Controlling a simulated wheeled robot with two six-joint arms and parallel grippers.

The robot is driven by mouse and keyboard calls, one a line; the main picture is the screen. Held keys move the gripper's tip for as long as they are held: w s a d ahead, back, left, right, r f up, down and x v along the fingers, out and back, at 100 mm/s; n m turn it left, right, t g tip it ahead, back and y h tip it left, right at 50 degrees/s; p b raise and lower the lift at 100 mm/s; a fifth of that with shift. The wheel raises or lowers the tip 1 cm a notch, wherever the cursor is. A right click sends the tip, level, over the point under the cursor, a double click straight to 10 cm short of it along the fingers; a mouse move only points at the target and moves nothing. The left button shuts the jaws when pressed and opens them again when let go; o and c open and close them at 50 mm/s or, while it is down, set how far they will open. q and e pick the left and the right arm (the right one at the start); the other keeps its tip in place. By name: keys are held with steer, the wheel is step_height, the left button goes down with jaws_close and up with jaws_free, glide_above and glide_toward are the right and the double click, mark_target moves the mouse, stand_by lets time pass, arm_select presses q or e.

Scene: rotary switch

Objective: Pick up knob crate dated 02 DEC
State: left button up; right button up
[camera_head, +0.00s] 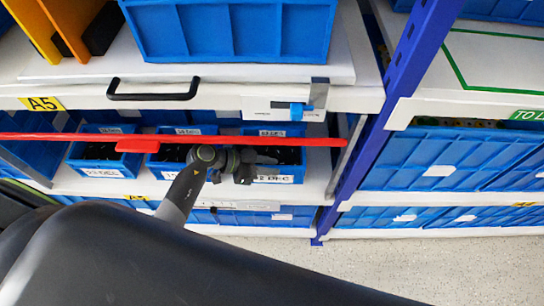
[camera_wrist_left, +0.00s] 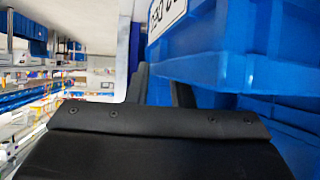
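The blue knob crate with the white label 02 DEC (camera_head: 290,179) stands on the middle shelf, rightmost of three small crates holding dark knobs. My left gripper (camera_head: 245,166) is in front of it and covers its left part in the head view. In the left wrist view, the crate (camera_wrist_left: 230,70) fills the upper right, with its label seen sideways. The fingers of the left gripper (camera_wrist_left: 160,90) are apart close to the crate, with blue between them. I cannot tell whether they touch it. My right gripper is not in view.
Two similar crates stand to the left, one labelled 23 DEC (camera_head: 100,165) and a middle one (camera_head: 165,158). A red bar (camera_head: 60,136) crosses above them. A drawer with a black handle (camera_head: 153,96) lies above. A blue post (camera_head: 350,180) stands to the right.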

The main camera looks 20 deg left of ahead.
arm_select(q)
jaws_close()
stand_by(1.1)
